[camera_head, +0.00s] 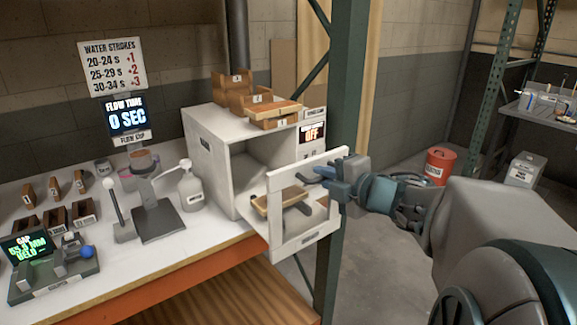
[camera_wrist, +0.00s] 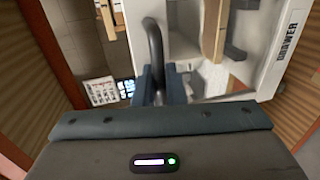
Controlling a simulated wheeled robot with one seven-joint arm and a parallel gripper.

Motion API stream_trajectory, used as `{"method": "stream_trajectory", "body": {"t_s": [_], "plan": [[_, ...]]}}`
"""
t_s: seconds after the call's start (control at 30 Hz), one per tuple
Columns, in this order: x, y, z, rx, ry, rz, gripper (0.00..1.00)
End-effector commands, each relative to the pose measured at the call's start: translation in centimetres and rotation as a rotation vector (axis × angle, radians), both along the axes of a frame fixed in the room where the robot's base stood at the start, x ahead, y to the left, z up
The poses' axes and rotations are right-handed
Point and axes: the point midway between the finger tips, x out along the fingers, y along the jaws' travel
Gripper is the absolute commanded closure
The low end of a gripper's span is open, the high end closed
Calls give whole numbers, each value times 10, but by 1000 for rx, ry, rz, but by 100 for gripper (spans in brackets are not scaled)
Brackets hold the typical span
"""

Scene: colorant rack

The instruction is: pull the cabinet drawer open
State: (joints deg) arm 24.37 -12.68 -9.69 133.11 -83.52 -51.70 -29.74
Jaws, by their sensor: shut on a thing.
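The white cabinet (camera_head: 208,150) stands on the bench with its front open and its inside showing. Its drawer (camera_head: 308,239) has a white frame-like front, which stands out from the cabinet past the bench edge. A wooden block (camera_head: 282,198) and a dark piece show within the frame. The word DRAWER is on the drawer front in the wrist view (camera_wrist: 284,48). My gripper (camera_head: 318,176) is at the upper right of the drawer front. In the wrist view its fingers (camera_wrist: 158,80) are shut on a dark curved handle (camera_wrist: 153,42). The handle is mostly hidden in the head view.
A green post (camera_head: 347,80) rises just behind my gripper. Wooden boxes (camera_head: 237,92) sit on the cabinet. A white bottle (camera_head: 191,190) and a flow cup stand (camera_head: 155,205) are left of it. A red bucket (camera_head: 440,165) stands on the floor at right.

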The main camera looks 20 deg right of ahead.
Motion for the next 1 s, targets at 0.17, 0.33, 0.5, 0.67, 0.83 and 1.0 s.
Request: {"method": "stream_trajectory", "body": {"t_s": [0.17, 0.33, 0.5, 0.67, 0.83, 1.0], "plan": [[0, 0, -1, 0, 1, 1, 100], [0, 1, 0, 0, 1, 2, 75], [0, 1, 0, 0, 1, 2, 75], [-3, -1, 1, -1, -1, 0, 75], [-26, -9, 7, -1, -2, -3, 75], [-62, -22, 16, -1, -4, -3, 75]]}}
